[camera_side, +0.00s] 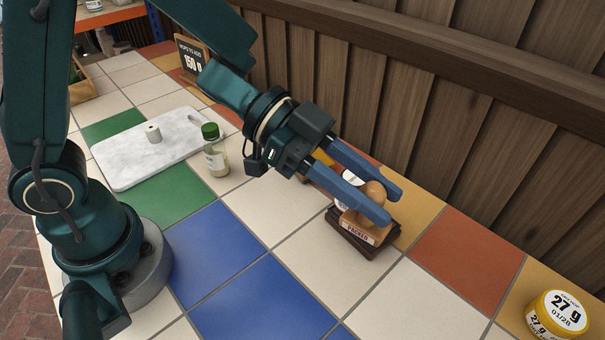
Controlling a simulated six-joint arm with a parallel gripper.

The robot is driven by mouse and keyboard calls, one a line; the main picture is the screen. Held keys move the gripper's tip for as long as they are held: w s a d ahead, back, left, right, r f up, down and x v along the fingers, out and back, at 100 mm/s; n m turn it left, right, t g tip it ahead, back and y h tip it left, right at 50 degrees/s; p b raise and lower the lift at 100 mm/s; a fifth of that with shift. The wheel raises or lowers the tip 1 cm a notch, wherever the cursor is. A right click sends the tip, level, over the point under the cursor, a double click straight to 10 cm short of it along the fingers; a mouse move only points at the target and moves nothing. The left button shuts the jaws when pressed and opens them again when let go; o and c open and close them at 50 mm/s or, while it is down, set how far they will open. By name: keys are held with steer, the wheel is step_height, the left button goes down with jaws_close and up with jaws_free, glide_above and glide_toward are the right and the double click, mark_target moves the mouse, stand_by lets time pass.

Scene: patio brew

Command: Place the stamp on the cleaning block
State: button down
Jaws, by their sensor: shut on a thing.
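The stamp (360,228) has a tan wooden body with a label reading "PACKED" on its front. My gripper (382,205) has blue fingers, shut around the stamp's rounded handle. The stamp is upright. The dark brown cleaning block (370,248) lies on the tiles directly under the stamp. The stamp's base appears to be on the block or very close above it; I cannot tell whether they touch. The far side of both is hidden by the stamp and the fingers.
A yellow tub (556,316) is at the lower right. A wooden wall (430,110) runs behind. The front tiles are clear.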

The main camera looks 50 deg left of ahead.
steer(key=shift+a+r, duration=0.15)
steer(key=shift+r, duration=0.15)
steer(key=r, duration=0.1)
steer(key=r+m+g, duration=0.1)
steer(key=shift+w+a+r+m+g, duration=0.25)
steer(key=shift+r+m+g, duration=0.05)
steer(key=shift+r+g, duration=0.1)
steer(key=w+a+n+t+y, duration=0.1)
steer(key=w+a+n+t, duration=0.15)
steer(key=a, duration=1.35)
steer(key=w+a+n+t+y, duration=0.1)
steer(key=w+a+n+t, duration=0.15)
steer(key=a, duration=1.25)
glide_above(318, 154)
steer(key=s+a, duration=0.2)
step_height(318, 154, down, 7)
steer(key=shift+m, duration=0.3)
steer(key=shift+w+d+f, duration=0.1)
steer(key=shift+f, duration=1.9)
steer(key=shift+f, duration=0.15)
steer(key=c, duration=0.5)
jaws_free()
